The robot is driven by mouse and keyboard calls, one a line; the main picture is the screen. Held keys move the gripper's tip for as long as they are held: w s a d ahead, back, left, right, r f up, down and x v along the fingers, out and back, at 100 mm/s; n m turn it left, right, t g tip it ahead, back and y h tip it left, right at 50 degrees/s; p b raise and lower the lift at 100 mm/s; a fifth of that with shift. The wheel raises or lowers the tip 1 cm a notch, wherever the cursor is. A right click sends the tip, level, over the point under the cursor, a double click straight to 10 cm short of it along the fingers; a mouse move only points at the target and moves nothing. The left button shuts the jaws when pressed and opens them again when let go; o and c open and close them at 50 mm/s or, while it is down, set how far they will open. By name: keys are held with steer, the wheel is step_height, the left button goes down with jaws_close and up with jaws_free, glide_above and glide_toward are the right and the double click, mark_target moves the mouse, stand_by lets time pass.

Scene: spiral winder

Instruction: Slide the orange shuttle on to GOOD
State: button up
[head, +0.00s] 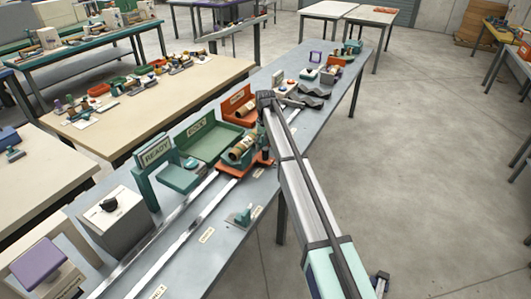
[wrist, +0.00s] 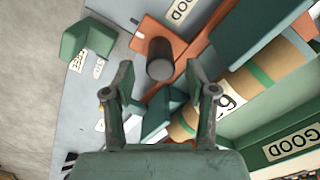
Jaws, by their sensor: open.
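The orange shuttle (head: 231,169) sits on two pale rails on the bench, with a brown cardboard roll (head: 240,149) beside or over it. In the wrist view, the orange shuttle (wrist: 185,50) has a dark upright knob (wrist: 160,62). My gripper (wrist: 158,72) is open, its two fingers apart on either side of the knob in the picture; I cannot tell whether they touch it. A GOOD label (wrist: 181,10) lies on the bench by the shuttle. The green tray (head: 208,138) behind also bears GOOD (wrist: 290,143). My arm hides most of the gripper in the head view.
A green READY sign (head: 156,152) and a grey box with a dark knob (head: 112,212) stand to the left. An orange tray (head: 238,103) is beyond the green one. The rails' near-left stretch is clear.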

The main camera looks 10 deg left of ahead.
step_height(320, 180, up, 7)
steer(key=shift+r, duration=0.15)
stand_by(0.4)
